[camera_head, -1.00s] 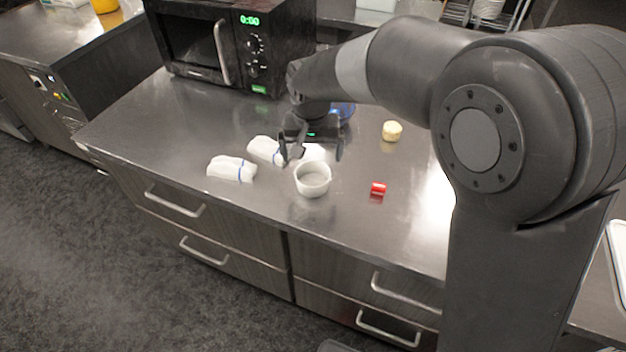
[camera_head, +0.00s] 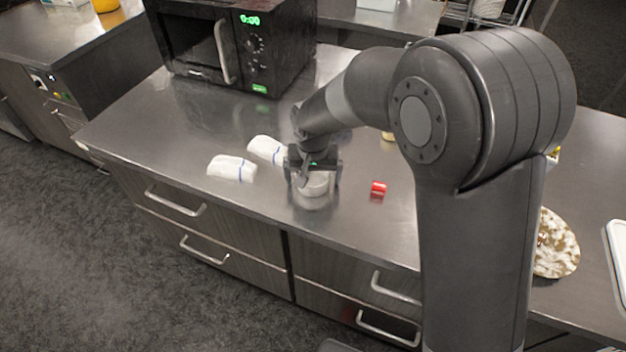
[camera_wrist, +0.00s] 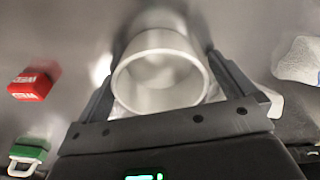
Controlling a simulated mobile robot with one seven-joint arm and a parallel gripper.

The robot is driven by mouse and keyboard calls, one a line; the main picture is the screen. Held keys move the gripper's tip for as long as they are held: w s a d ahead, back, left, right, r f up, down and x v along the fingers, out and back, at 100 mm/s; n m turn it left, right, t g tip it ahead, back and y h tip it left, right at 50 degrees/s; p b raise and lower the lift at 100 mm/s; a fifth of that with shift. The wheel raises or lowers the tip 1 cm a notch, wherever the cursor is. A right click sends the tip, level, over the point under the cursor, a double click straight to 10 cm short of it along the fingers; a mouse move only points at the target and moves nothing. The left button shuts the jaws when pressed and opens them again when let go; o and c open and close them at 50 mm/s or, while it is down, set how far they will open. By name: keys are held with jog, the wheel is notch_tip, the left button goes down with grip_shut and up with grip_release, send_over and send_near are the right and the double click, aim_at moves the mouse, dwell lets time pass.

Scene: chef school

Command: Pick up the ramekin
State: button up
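The white ramekin (camera_head: 312,192) stands upright on the steel counter, partly hidden behind my gripper in the head view. My gripper (camera_head: 314,184) is over it with the fingers spread. In the wrist view the ramekin (camera_wrist: 161,75) shows its round rim and empty inside between the two open fingers of my gripper (camera_wrist: 162,66). One finger is on each side. I cannot tell whether either finger touches its wall.
Two white cloth rolls (camera_head: 232,168) with blue bands lie to the left. A small red object (camera_head: 378,189) lies to the right. A black microwave (camera_head: 232,45) stands at the back left. A speckled round plate or board (camera_head: 556,245) is at the right. The front counter edge is near.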

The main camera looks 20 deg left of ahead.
jog(key=c, duration=1)
jog(key=shift+r, duration=0.1)
jog(key=shift+c, duration=0.2)
